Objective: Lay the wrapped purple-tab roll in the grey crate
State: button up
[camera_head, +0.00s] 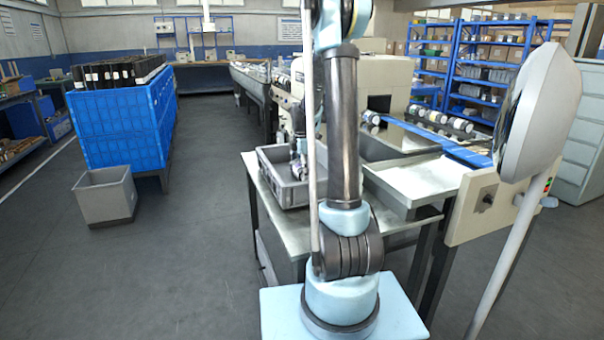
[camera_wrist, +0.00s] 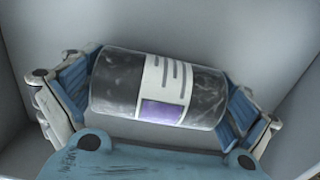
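The purple-tab roll (camera_wrist: 120,82) is dark and glossy under clear wrap, with a white label and a purple patch. It lies crosswise between the fingers of my gripper (camera_wrist: 160,92) in the wrist view, with a blue pad against each end. Grey walls surround it there. In the head view my gripper (camera_head: 298,165) is low inside the grey crate (camera_head: 268,178) on the metal table, partly hidden by my arm.
The metal table (camera_head: 288,220) also carries a raised steel tray (camera_head: 415,180) to the right. A grey bin (camera_head: 106,198) stands on the floor by a blue crate stack (camera_head: 118,130). A grey panel on a pole (camera_head: 540,110) stands at right.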

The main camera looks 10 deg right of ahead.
dwell(0.3)
notch_tip(320, 180, up, 12)
jog(key=shift+a+f, duration=0.1)
dwell(0.5)
dwell(0.3)
jog(key=s+r+m, duration=0.2)
jog(key=s+m, duration=0.3)
jog(key=s, duration=0.6)
jog(key=s+f+m, duration=0.3)
jog(key=s+m, duration=0.1)
jog(key=s, duration=0.4)
jog(key=s+f+m+t, duration=0.1)
jog(key=s+f+m, duration=0.3)
jog(key=s, duration=0.5)
jog(key=s+f+m+t, duration=0.1)
jog(key=s+f+m, duration=0.3)
jog(key=s, duration=0.5)
jog(key=shift+s+f+m, duration=0.2)
jog(key=shift+f+m, duration=0.05)
jog(key=shift+m, duration=0.95)
jog(key=shift+s+f+m, duration=0.25)
jog(key=shift+f+m, duration=0.05)
